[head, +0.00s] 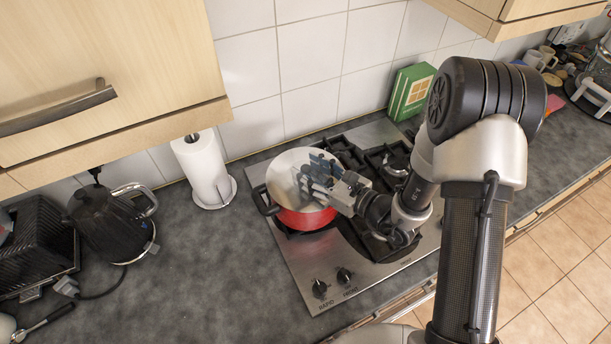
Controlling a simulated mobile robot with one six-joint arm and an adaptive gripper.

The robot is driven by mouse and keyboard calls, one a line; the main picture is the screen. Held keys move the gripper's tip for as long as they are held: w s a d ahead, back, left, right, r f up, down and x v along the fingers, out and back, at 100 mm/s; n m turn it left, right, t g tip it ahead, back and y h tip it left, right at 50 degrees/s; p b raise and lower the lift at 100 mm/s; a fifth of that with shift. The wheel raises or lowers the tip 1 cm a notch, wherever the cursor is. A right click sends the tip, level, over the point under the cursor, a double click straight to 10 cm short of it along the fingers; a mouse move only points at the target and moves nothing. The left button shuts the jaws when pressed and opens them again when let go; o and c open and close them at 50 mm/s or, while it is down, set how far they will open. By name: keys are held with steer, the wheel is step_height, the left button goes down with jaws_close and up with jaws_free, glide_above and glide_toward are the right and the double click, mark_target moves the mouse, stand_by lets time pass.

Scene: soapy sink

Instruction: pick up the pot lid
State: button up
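The pot lid (284,168) is a round silvery disc, lying on a red pot (303,219) on the left side of the steel hob. My gripper (311,178) is over the right half of the lid, reaching in from the right. Its grey fingers cover the middle of the lid, so any knob there is hidden. I cannot tell whether the fingers touch the lid, or whether they are open or shut on something. A dark pot handle (265,201) sticks out at the left.
A paper towel roll (203,168) stands left of the hob (303,275), with a black kettle (112,222) and dish rack (38,245) further left. A green box (410,91) leans at the back wall. A wall cabinet (105,65) overhangs the left counter.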

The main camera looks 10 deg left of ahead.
steer(key=shift+c, duration=0.2)
jaws_close()
stand_by(0.4)
